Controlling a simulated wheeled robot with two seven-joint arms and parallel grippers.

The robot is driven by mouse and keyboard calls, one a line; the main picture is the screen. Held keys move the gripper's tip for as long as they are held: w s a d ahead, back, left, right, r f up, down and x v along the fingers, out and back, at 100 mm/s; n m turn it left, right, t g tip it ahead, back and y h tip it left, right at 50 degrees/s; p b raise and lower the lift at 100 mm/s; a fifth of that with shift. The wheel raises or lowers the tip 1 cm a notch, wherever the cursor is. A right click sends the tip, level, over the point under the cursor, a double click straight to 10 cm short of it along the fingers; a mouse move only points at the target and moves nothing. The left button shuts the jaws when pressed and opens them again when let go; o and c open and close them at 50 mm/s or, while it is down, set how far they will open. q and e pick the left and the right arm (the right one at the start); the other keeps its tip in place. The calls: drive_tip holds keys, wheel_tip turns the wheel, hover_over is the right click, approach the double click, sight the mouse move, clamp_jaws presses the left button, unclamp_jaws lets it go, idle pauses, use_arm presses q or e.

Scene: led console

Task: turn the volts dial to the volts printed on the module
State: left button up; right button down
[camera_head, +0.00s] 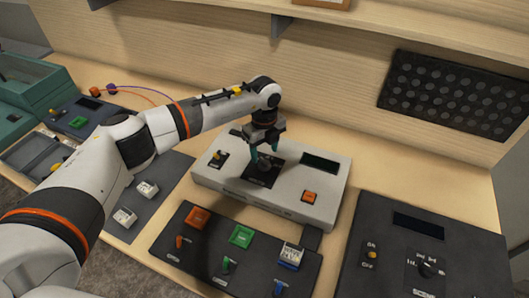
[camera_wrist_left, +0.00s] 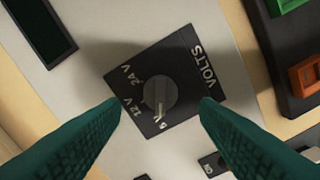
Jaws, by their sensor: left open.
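The volts dial (camera_head: 264,164) is a dark round knob on a black plate on the light grey console (camera_head: 225,186). In the left wrist view the dial (camera_wrist_left: 160,93) shows marks of 24 V, 12 V and what looks like 5 V. Its pale pointer line faces the 5 V mark. My left gripper (camera_head: 263,150) is over the dial, fingers open on either side. The fingertips also show in the left wrist view (camera_wrist_left: 161,104), apart from the knob. A white-labelled module (camera_head: 290,253) sits at the blue place of the dark board; its print is too small to read. My right gripper is out of view.
The console also has a yellow-tipped switch (camera_head: 218,156), a dark display (camera_head: 320,162) and an orange button (camera_head: 309,197). A dark board (camera_head: 215,262) with coloured blocks and levers lies in front. Two white modules lie on a grey mat (camera_head: 160,207). Another dark panel (camera_head: 450,240) stands right.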

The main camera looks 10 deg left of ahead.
sight(264, 160)
use_arm(q)
wheel_tip(264, 160, down, 3)
drive_tip(key=shift+s+f, duration=0.1)
drive_tip(key=shift+f, duration=0.1)
drive_tip(key=c, duration=1)
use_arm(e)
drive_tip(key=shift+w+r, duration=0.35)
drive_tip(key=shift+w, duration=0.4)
